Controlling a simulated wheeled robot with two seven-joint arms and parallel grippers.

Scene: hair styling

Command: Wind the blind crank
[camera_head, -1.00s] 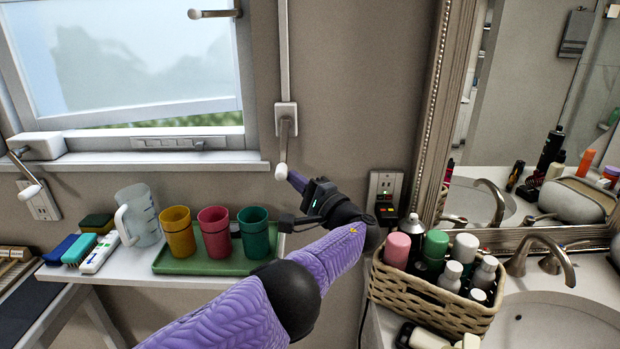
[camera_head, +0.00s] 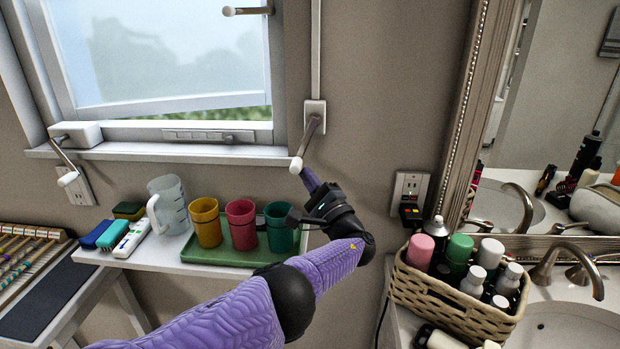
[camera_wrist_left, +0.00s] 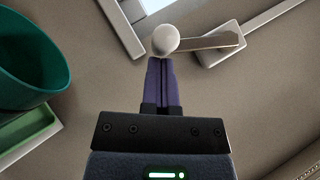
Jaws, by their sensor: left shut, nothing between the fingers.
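The blind crank is a grey wall box (camera_head: 315,108) right of the window, below a vertical rail, with a short arm hanging down and slightly left to a white knob (camera_head: 296,165). My left gripper (camera_head: 305,174) reaches up from below, its purple fingers shut and empty. Its tips are at the knob's lower right side. In the left wrist view the round knob (camera_wrist_left: 165,40) sits just beyond the closed fingertips (camera_wrist_left: 160,62); I cannot tell whether they touch. The crank arm (camera_wrist_left: 208,42) runs right to its box. My right gripper is not in view.
Another crank (camera_head: 66,165) is at the window's left, and a handle (camera_head: 247,10) at the top. Below are a green tray (camera_head: 215,255) with three cups and a clear jug (camera_head: 168,205). A wicker basket (camera_head: 440,292) of bottles stands right.

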